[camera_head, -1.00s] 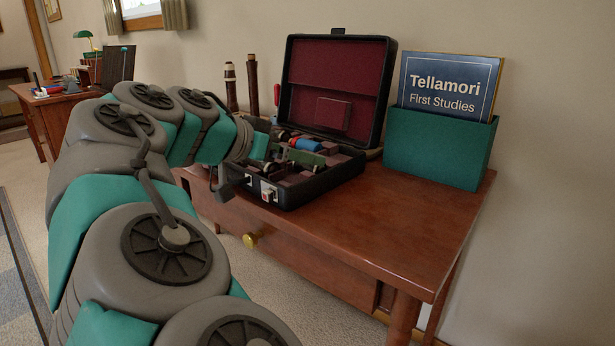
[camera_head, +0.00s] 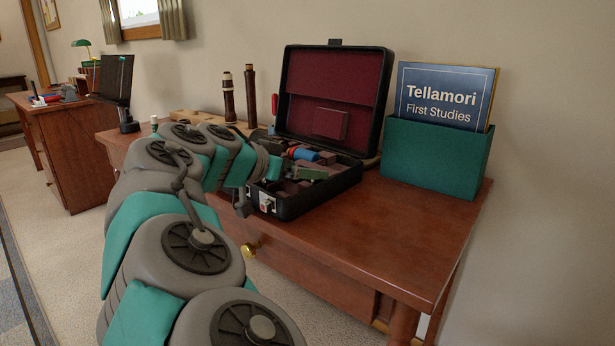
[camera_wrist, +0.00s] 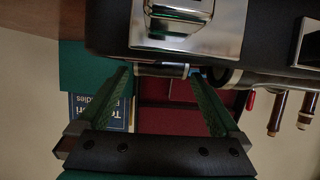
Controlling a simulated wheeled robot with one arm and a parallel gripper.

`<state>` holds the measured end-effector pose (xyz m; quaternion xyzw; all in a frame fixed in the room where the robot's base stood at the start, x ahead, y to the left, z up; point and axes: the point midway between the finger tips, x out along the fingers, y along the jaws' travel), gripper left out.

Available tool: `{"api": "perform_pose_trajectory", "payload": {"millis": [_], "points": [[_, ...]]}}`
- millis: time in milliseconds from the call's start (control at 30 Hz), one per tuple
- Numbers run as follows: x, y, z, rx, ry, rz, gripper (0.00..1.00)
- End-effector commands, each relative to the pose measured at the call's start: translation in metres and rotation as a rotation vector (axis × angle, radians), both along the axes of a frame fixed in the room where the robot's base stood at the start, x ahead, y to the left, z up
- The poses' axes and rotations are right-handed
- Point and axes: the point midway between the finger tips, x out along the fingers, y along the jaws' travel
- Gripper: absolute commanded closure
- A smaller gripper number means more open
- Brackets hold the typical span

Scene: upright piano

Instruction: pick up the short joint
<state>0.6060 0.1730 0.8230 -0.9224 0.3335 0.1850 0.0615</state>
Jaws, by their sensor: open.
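My gripper (camera_wrist: 160,76) has two green fingers, spread apart and open. It also shows in the head view (camera_head: 314,174), low over the open black case (camera_head: 335,190) on the table. In the wrist view, which is turned upside down, a short dark cylinder with pale rings at its ends (camera_wrist: 162,71) lies in the gap between the fingertips, by the case's front wall. It looks like the short joint. I cannot tell whether the fingers touch it. In the head view my arm and gripper hide much of the case's left side, and I cannot make out the short joint.
A longer dark joint (camera_wrist: 270,80) lies beside the right fingertip. The case's red-lined lid (camera_head: 332,90) stands open behind. A blue roll (camera_head: 306,155) lies inside. Two upright woodwind pieces (camera_head: 249,95) stand behind left. A green box (camera_head: 435,160) with a book stands right. The table's front right is clear.

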Motion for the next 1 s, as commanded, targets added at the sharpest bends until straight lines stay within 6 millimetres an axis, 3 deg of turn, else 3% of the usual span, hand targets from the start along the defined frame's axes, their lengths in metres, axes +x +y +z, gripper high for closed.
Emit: {"api": "perform_pose_trajectory", "payload": {"millis": [133, 767, 1000], "points": [[-0.0002, 0.0003, 0.0000, 0.000, 0.000, 0.000, 0.01], [-0.0003, 0.0003, -0.0003, 0.000, 0.001, 0.000, 0.72], [-0.0003, 0.0003, 0.0001, -0.001, 0.001, 0.000, 0.74]]}}
